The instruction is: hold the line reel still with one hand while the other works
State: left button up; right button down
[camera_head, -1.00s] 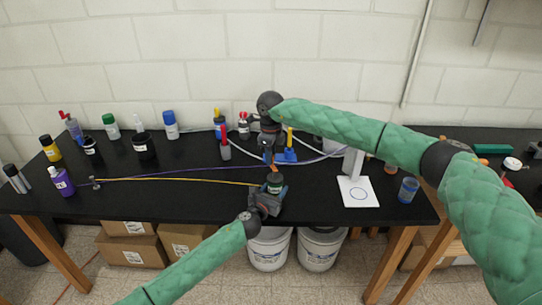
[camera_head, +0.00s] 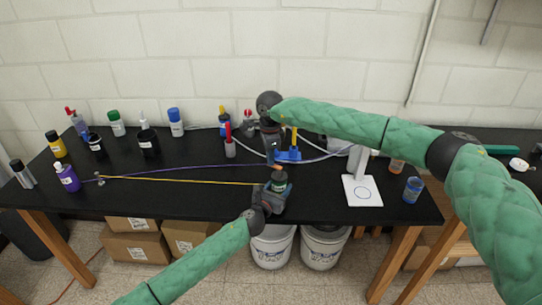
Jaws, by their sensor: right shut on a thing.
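The line reel (camera_head: 279,183) is a small dark drum with a pale band. It stands near the table's front edge, a yellow line (camera_head: 190,181) running left from it to a small metal post (camera_head: 100,180). My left gripper (camera_head: 270,199) is at the reel's near side; its jaws are hard to make out against the dark parts there. My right gripper (camera_head: 273,156) points down from above, just behind the reel. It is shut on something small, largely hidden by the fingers. A small orange piece shows at the reel's top, below the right fingertips.
A purple line (camera_head: 190,168) crosses behind the yellow one. Bottles stand at the left, including a purple one (camera_head: 67,177). A white stand (camera_head: 362,190) and blue jar (camera_head: 413,189) are farther right.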

dwell(0.3)
jog(key=c, duration=1.3)
grip_release()
notch_tip(320, 180, up, 12)
